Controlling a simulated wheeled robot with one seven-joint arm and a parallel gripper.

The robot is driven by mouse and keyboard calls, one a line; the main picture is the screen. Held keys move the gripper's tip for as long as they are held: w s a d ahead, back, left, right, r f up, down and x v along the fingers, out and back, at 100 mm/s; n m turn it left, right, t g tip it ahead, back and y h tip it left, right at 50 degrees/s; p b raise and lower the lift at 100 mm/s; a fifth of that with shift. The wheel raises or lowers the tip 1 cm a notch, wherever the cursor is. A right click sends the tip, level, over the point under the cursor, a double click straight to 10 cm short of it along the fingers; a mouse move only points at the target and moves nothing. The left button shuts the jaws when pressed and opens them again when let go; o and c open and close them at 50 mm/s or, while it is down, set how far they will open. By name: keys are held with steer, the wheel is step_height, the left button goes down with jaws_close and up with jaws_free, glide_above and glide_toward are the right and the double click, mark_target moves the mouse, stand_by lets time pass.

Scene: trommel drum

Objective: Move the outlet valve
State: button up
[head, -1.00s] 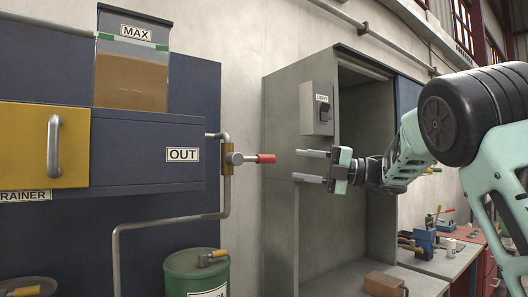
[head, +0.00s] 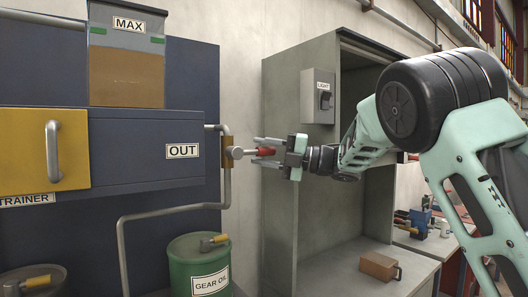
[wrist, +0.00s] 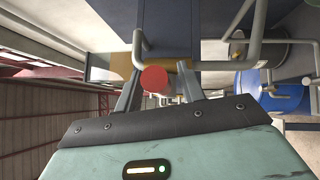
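The outlet valve (head: 236,153) sits on the grey pipe at the right end of the dark blue box, by the OUT label (head: 182,151). Its lever points right and ends in a red grip (head: 266,151). My gripper (head: 264,151) points left at the lever, its two fingers above and below the red grip with space between them. In the wrist view the red grip's round end (wrist: 154,79) shows between the fingertips (wrist: 159,76), which are apart. I cannot see either finger touching it.
A grey cabinet (head: 285,170) with a light switch (head: 319,96) stands right behind my gripper. A green GEAR OIL drum (head: 195,258) stands below the valve. The grey pipe (head: 160,211) runs down and left. A brown block (head: 377,266) lies on the cabinet floor.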

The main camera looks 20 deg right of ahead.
jaws_close()
steer(key=shift+f, duration=0.1)
steer(key=shift+f+b, duration=0.1)
steer(key=shift+b, duration=0.25)
steer(key=f+m+b, duration=0.1)
steer(key=b, duration=0.2)
steer(key=shift+f+t+y, duration=0.15)
steer(key=shift+t+y, duration=0.15)
steer(key=s+a+f+m+t+h+b, duration=0.1)
steer(key=a+f+m+t+h+b, duration=0.2)
steer(key=m+t+h+b, duration=0.4)
steer(key=s+a+f+m+t+h+b, duration=0.1)
steer(key=a+f+m+t+h+b, duration=0.2)
steer(key=m+b, duration=2)
steer(key=shift+s+a+f+t+h+b, duration=0.3)
steer(key=shift+a+t+h+b, duration=0.85)
steer(key=shift+t+h, duration=2)
steer(key=shift+d+t+y+b, duration=0.25)
steer(key=shift+t+y+b, duration=0.15)
steer(key=shift+t, duration=0.25)
